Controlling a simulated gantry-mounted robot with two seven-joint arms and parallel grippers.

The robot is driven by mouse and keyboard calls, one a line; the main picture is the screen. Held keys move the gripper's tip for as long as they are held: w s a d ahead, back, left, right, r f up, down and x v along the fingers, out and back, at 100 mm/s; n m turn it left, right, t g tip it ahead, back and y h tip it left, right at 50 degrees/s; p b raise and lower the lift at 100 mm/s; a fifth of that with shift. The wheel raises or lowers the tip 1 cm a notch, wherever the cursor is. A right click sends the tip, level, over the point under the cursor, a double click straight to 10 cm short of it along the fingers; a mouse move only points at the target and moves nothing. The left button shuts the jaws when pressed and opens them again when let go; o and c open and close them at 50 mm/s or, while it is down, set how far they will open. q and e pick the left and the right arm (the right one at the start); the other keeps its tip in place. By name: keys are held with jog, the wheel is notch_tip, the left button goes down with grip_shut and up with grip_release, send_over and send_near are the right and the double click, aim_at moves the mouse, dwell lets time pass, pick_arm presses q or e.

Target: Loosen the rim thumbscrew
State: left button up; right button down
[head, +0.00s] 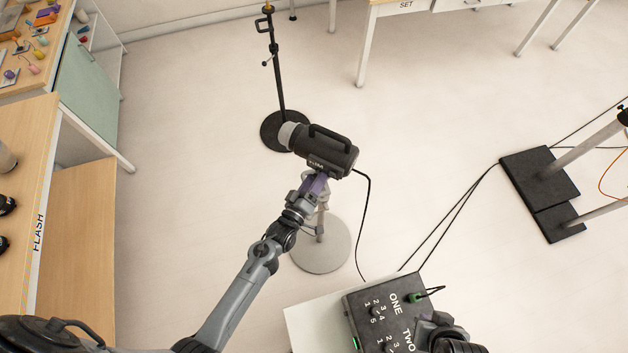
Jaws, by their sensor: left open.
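A black lamp (325,152) with a top handle and a grey front end sits on a pale stand (322,262) with a round base. My left gripper (316,184) is open, close under the lamp body by the top of the stand. A purple part shows at the gripper's end, but I cannot tell whether it belongs to the gripper or the lamp mount. I cannot make out the rim thumbscrew; the gripper and lamp body cover part of that area. A dark part of my right arm shows at the bottom, without its fingers.
A black control box (360,302) with numbered dials and a green plug is on a white table at bottom centre. A black stand (282,95) rises behind the lamp. Cables cross the floor. Wooden shelves (28,130) line the left. Open floor lies between.

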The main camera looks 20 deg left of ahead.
pick_arm(q)
jog(key=s+a+b, duration=0.1)
jog(key=s, duration=0.9)
jog(key=shift+s, duration=0.4)
jog(key=shift+f, duration=0.1)
